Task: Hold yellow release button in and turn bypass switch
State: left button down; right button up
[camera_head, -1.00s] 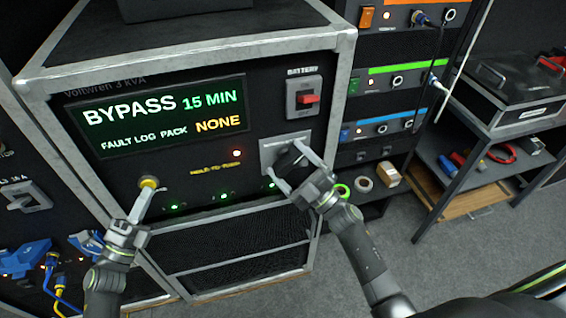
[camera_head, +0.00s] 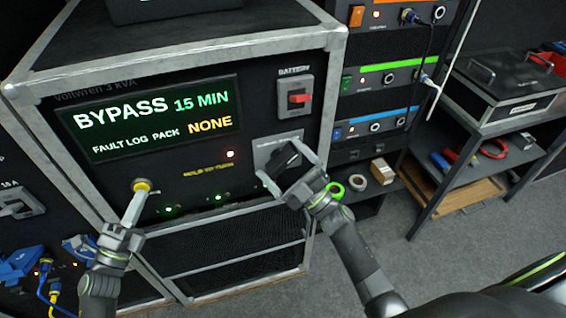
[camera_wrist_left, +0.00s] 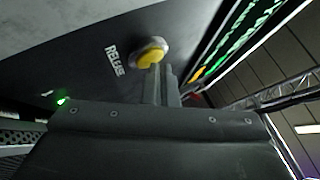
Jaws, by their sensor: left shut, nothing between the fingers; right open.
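The yellow release button (camera_head: 142,185) sits low on the cabinet's front panel, below the display. It also shows in the left wrist view (camera_wrist_left: 152,53), beside the word RELEASE. My left gripper (camera_head: 139,195) is shut and empty, with its fingertips at the button's lower edge. In the left wrist view the fingers overlap that edge; I cannot tell whether the button is pressed in. The bypass switch has a dark knob (camera_head: 288,157) on a grey plate (camera_head: 264,151). My right gripper (camera_head: 285,165) is open, its fingers on either side of the knob and partly hiding it.
The display (camera_head: 150,118) reads BYPASS 15 MIN and FAULT LOG PACK NONE. A red battery switch (camera_head: 300,99) is above the bypass switch. A rack (camera_head: 375,90) and a shelf table (camera_head: 490,130) stand to the right.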

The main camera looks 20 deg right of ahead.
jog(key=v, duration=1.2)
pick_arm(q)
jog(key=shift+s, duration=0.9)
pick_arm(e)
jog(key=shift+r, duration=0.25)
pick_arm(q)
jog(key=shift+s+p, duration=0.85)
jog(key=shift+s, duration=1.65)
pick_arm(e)
jog(key=shift+r, duration=0.6)
